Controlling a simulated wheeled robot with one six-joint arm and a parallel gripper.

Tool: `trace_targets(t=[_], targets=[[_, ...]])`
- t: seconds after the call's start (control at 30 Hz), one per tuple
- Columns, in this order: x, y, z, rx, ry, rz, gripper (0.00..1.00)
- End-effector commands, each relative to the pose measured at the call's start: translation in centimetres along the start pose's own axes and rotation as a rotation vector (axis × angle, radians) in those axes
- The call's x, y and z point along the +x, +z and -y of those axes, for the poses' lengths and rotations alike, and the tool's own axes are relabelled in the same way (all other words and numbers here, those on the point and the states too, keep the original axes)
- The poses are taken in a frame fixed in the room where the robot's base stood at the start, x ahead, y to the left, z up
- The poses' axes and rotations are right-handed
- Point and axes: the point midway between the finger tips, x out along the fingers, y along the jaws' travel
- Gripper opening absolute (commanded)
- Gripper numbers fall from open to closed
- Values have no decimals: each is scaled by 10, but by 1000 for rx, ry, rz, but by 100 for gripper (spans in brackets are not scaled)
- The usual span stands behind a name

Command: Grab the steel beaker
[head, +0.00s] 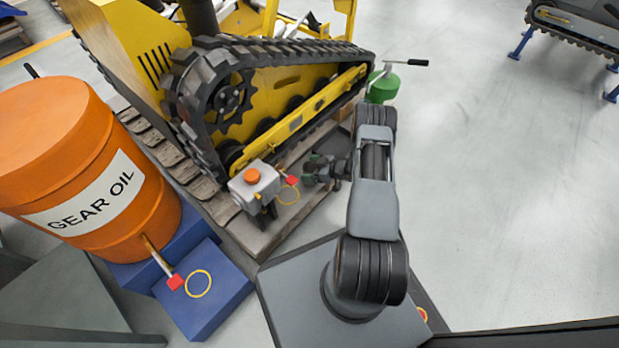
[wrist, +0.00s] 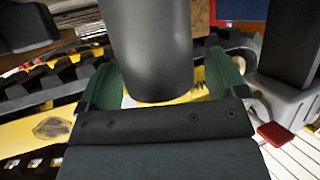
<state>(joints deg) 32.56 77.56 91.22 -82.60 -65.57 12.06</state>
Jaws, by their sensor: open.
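A smooth dark grey cylinder (wrist: 148,45), which looks like the steel beaker, stands out between my fingers in the wrist view. Its upper part is cut off by the top of that view. My gripper (head: 318,168) is open, with a green-padded finger on either side of the cylinder. Whether the pads touch it I cannot tell. In the head view my gripper is low over the wooden pallet, beside the yellow tracked carrier (head: 290,118), and I cannot make out the beaker there.
A grey tank with an orange cap (head: 253,176) and a red-handled tap sits just left of my gripper. An orange gear oil drum (head: 70,165) stands left on a blue stand (head: 215,300). A green can (head: 384,88) is beyond my arm.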

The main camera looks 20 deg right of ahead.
Motion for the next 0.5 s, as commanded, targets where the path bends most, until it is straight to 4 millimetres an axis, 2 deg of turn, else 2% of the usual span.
trace_targets(t=[0.3, 0.5], targets=[[4, -1, 0, 0, 1, 0, 91], [4, -1, 0, 0, 1, 0, 72]])
